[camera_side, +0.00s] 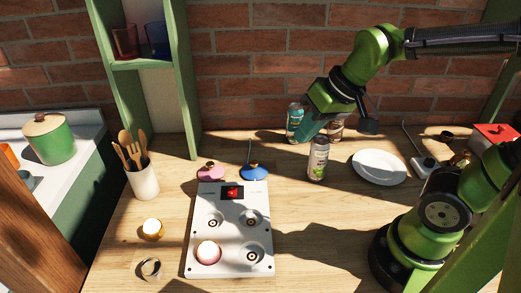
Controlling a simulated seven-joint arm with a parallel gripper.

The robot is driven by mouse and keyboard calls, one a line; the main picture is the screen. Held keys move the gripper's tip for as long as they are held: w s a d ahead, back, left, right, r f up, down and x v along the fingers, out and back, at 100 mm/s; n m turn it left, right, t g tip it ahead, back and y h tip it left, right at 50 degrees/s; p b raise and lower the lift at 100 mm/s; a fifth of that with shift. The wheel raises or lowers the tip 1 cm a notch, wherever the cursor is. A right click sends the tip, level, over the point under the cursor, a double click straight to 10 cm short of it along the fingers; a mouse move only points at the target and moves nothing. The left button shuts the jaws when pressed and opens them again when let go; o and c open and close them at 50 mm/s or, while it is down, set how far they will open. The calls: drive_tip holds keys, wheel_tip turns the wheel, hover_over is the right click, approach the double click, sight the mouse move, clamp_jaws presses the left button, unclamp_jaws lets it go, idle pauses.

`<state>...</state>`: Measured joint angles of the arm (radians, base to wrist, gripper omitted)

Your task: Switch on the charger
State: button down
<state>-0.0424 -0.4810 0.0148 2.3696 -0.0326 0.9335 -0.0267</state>
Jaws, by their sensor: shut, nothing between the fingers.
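A white flat box (233,262) lies on the table, left of the middle. It has a dark inset with a red switch (233,192) at its far end and several round seats on top. A pink-white round piece (207,252) sits in the near left seat. I take this box for the charger, but the picture does not make that certain; whether the switch is on cannot be told. My gripper (304,139) is shut and empty, pointing down to the right of the box and beyond it, close to the cans.
A teal can (294,117) and a pale can (318,160) stand near my gripper. A pink lid (210,171) and a blue lid (254,171) lie behind the box. Plates (379,167) are at right, a utensil cup (143,181) at left.

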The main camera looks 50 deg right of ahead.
drive_tip(key=w+a+f+n+g, duration=0.2)
drive_tip(key=w+a+n+g, duration=0.15)
drive_tip(key=w, duration=0.45)
drive_tip(key=n+g+h, duration=0.1)
drive_tip(key=n+g, duration=0.2)
drive_tip(key=n, duration=0.6)
hover_over(232, 194)
drive_tip(key=w+d, duration=0.2)
drive_tip(key=f, duration=0.3)
drive_tip(key=shift+s+a, duration=0.25)
drive_tip(key=f, duration=0.4)
drive_tip(key=s+f, duration=0.1)
drive_tip(key=f, duration=0.4)
drive_tip(key=a+f, duration=0.1)
drive_tip(key=f, duration=0.4)
drive_tip(key=shift+s+a, duration=0.1)
drive_tip(key=shift+s, duration=0.05)
